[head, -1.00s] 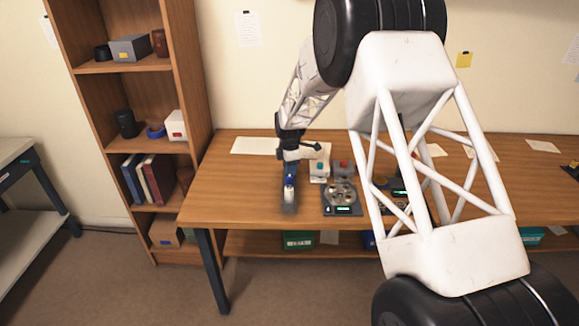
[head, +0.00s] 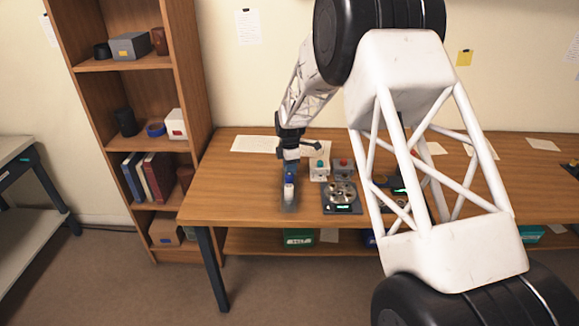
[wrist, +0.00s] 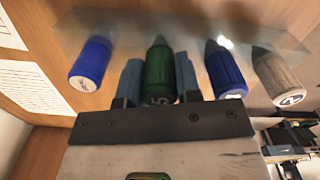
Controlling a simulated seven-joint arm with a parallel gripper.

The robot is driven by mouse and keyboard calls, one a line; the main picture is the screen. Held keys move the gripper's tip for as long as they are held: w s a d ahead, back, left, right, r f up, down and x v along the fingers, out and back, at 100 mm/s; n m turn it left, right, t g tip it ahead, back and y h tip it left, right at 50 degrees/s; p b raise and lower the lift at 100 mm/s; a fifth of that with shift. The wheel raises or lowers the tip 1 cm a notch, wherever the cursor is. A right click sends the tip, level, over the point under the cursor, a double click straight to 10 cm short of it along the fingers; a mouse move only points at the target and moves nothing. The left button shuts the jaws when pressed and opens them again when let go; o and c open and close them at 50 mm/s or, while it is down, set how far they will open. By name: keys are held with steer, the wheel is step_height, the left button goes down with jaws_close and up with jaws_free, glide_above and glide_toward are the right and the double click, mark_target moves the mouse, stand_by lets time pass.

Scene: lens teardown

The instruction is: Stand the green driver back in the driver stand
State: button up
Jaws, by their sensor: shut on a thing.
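The green driver (wrist: 160,72) is between my gripper's two blue-grey fingers (wrist: 159,82) in the wrist view, and the gripper is shut on it. Its narrow end points at the grey driver stand (wrist: 128,25); I cannot tell whether it is seated. The stand also shows in the head view (head: 289,208), near the bench's front edge. A blue driver (wrist: 90,62) is on one side of the green one. Another blue driver (wrist: 226,74) and a grey driver (wrist: 279,78) are on the other side. In the head view my gripper (head: 290,168) is over the stand's far part, hiding the green driver.
Right of the stand are a dark fixture with a round plate (head: 341,195), a box with a green button (head: 319,168) and one with a red button (head: 342,167). Paper (head: 255,144) lies behind on the wooden bench (head: 235,190). Left of the stand is clear.

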steer(key=shift+f, duration=0.35)
stand_by(0.4)
steer(key=o, duration=1.4)
steer(key=shift+o, duration=0.2)
steer(key=shift+r, duration=3.5)
steer(key=shift+r, duration=0.1)
